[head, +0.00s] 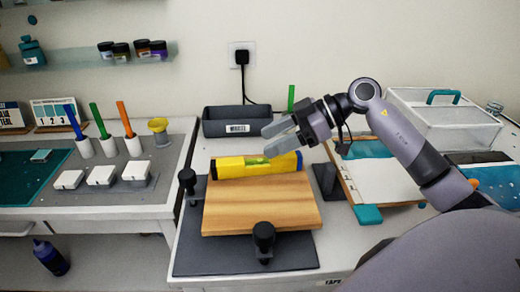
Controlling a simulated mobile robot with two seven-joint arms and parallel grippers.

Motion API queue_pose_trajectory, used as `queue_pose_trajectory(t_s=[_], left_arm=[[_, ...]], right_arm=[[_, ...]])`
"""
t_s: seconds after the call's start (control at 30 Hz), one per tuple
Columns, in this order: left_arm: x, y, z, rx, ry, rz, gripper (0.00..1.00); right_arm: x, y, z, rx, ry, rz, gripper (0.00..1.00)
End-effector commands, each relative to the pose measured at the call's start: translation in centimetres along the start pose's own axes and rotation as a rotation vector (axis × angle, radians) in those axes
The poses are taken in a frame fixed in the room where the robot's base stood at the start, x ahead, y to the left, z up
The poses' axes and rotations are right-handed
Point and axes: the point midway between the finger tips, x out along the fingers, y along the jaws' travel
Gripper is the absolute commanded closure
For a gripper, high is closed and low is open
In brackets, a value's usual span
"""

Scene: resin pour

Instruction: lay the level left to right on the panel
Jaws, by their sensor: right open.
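The yellow level (230,168), with a green vial in its middle, lies left to right along the back edge of the wooden panel (262,205). It looks flat, with its right end slightly farther back. My right gripper (268,138) is open and empty. Its fingers point left, just above and behind the level's right half, and appear apart from it. The panel rests on a dark mat (210,262). My left gripper is not in view.
Dark knobbed posts stand at the panel's left (188,185) and front (264,240). A dark grey bin (225,122) stands behind the level. A white sheet on a board (385,182) lies to the right. A side table (110,212) with several cups is at left.

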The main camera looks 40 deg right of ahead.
Motion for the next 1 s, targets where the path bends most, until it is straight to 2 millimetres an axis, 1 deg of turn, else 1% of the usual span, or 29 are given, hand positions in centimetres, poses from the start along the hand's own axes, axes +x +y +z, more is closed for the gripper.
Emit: queue_pose_trajectory(t_s=[0.03,0.2,0.3,0.4,0.6,1.0], left_arm=[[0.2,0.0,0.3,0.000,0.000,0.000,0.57],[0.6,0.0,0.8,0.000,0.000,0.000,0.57],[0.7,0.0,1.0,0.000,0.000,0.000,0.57],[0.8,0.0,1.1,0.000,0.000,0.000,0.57],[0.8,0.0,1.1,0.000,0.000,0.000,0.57],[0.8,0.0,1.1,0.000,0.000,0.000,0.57]], right_arm=[[-1.1,0.0,0.3,-0.001,-0.006,0.002,0.41],[-4.5,0.0,0.3,0.001,-0.004,0.001,0.41],[-6.0,0.0,0.2,0.000,-0.004,0.000,0.41],[-7.0,0.0,0.1,0.001,-0.001,0.000,0.41],[-7.7,-0.1,0.0,0.000,0.000,-0.003,0.41],[-7.7,0.0,0.0,0.000,0.001,-0.002,0.41]])
